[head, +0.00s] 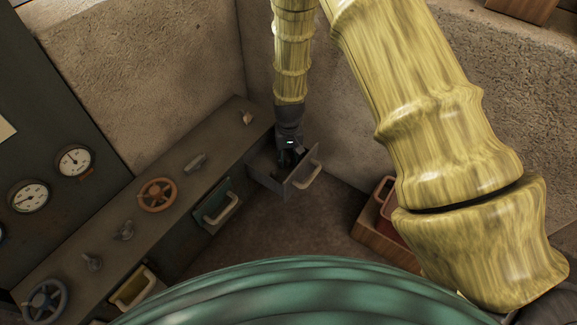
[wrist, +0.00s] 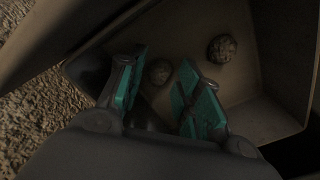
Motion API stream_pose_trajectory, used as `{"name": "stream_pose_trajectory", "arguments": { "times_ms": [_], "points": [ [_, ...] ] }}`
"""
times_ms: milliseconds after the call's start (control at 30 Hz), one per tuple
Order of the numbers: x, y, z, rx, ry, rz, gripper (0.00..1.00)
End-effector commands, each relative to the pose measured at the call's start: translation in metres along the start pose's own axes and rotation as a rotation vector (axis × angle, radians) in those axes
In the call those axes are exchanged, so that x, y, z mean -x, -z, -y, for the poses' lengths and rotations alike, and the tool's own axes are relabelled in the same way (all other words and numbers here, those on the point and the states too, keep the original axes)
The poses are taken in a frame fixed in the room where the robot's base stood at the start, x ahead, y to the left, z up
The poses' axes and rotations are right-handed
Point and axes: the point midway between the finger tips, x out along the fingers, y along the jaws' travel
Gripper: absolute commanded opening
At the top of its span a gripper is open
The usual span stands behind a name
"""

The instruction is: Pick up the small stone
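Two round, rough brown stones lie in the open drawer (head: 299,181). In the wrist view, one stone (wrist: 158,72) looks slightly smaller and shows between my fingertips. The other stone (wrist: 221,48) lies to the right, outside the fingers. My gripper (wrist: 161,66) has two teal finger pads spread apart, with a gap around the smaller-looking stone; I see no clear contact. In the head view my gripper (head: 290,156) points down into the drawer, and the stones are hidden there.
Drawer walls stand close around my fingers. A bench with a red handwheel (head: 157,195) and levers runs to the left. Another drawer (head: 217,204) is beside the open one. A wooden box (head: 377,234) with a red item stands on the floor to the right.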

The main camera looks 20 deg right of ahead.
Motion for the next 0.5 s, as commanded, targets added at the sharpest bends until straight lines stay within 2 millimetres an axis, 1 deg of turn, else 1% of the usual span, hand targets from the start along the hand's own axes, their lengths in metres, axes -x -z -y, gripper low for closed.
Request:
{"name": "stream_pose_trajectory", "arguments": {
  "times_ms": [33, 100, 333, 367, 500],
  "points": [
    [-0.0081, 0.0, -0.0002, 0.0, 0.0, 0.0, 0.34],
    [-0.0107, 0.0, -0.0002, 0.0, 0.0, 0.0, 0.34],
    [-0.01, 0.0, -0.0002, 0.0, 0.0, 0.0, 0.34],
    [-0.01, 0.0, -0.0002, 0.0, 0.0, 0.0, 0.33],
    [-0.01, -0.0001, -0.0002, -0.001, 0.0, 0.0, 0.07]
  ]
}}
